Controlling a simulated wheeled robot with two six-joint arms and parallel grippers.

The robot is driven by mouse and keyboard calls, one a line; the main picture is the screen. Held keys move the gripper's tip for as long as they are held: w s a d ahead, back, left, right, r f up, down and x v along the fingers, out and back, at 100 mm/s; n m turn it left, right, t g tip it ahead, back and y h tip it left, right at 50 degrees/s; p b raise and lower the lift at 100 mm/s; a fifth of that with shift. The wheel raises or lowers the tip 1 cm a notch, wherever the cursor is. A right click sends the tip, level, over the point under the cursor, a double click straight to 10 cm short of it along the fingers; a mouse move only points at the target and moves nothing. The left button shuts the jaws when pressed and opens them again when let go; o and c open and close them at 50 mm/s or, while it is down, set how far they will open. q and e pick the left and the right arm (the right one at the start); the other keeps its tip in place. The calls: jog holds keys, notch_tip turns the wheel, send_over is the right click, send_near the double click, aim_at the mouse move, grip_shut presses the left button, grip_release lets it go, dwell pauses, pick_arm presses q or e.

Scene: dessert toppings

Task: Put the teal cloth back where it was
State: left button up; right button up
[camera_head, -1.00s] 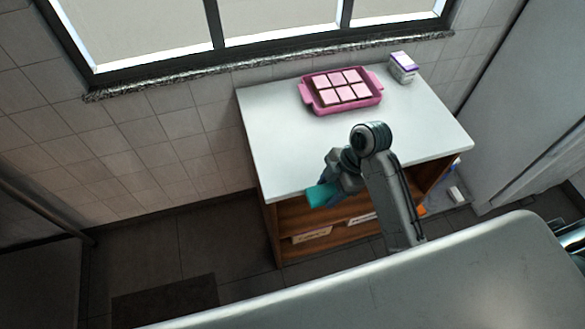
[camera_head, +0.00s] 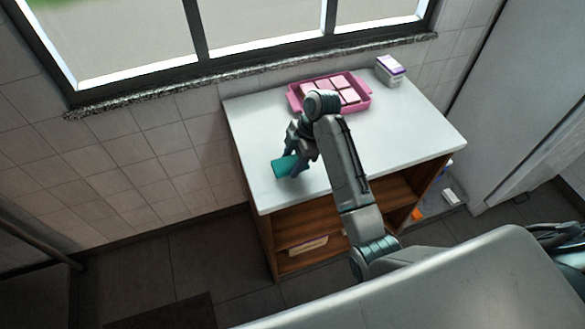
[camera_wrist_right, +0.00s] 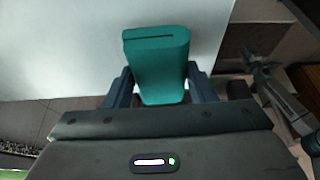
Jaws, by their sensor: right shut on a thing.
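The teal cloth (camera_head: 284,167) is a folded, block-like bundle at the left part of the white counter top in the head view. My right gripper (camera_head: 293,163) is shut on it. In the right wrist view the teal cloth (camera_wrist_right: 157,60) sits between the two fingers of my right gripper (camera_wrist_right: 160,88), with the white surface beyond it. I cannot tell whether the cloth touches the counter or hangs just above it. My left gripper is not in view.
The white counter (camera_head: 400,145) stands below the window. A pink tray (camera_head: 365,98) with several pink-topped squares lies at its back, partly behind my right arm. A small white and purple box (camera_head: 390,72) is at the back right. The counter's right part is clear.

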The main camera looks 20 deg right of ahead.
notch_tip(320, 180, down, 2)
jog(key=shift+s+f+p, duration=0.1)
jog(key=shift+s+p, duration=0.05)
jog(key=shift+p, duration=0.4)
jog(key=shift+f, duration=0.5)
jog(key=shift+f, duration=0.1)
jog(key=o, duration=0.9)
